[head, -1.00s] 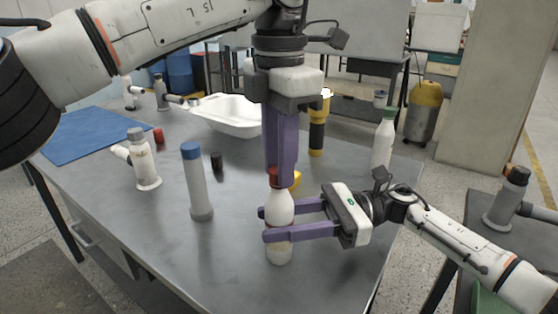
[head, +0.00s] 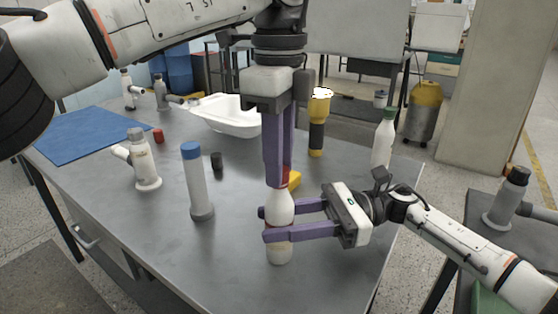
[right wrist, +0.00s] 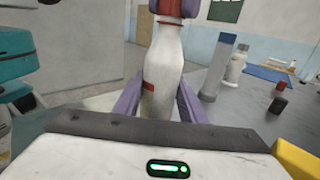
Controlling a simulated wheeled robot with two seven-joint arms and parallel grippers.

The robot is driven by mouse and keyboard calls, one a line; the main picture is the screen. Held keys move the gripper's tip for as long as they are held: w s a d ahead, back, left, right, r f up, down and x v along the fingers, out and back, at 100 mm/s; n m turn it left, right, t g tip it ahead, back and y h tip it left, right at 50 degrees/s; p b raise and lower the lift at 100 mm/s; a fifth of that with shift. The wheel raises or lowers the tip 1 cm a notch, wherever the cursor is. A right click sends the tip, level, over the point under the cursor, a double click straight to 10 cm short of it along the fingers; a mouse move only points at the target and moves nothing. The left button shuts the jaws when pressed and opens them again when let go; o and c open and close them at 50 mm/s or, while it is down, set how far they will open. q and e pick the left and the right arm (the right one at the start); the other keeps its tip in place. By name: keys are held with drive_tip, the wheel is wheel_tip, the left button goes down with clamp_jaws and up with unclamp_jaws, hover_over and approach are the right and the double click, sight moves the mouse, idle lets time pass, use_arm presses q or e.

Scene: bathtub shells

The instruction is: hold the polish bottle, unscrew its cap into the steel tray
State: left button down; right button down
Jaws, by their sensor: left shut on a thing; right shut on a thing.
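The white polish bottle (head: 279,215) stands upright near the table's front edge; it also shows in the right wrist view (right wrist: 165,60). Its red cap (head: 285,178) is on top, mostly hidden by my left fingers. My left gripper (head: 278,180) points straight down from above and is shut on the cap. My right gripper (head: 265,225) reaches in level from the right, shut on the bottle's body with one finger on each side.
A grey tube with a blue top (head: 197,180) stands left of the bottle. A blue mat (head: 90,134) lies at the left.

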use_arm(q)
drive_tip(key=shift+n, duration=1.2)
drive_tip(key=shift+r, duration=0.15)
drive_tip(key=shift+r, duration=1)
drive_tip(key=shift+r, duration=2)
use_arm(e)
drive_tip(key=c, duration=1)
unclamp_jaws()
drive_tip(key=shift+c, duration=0.2)
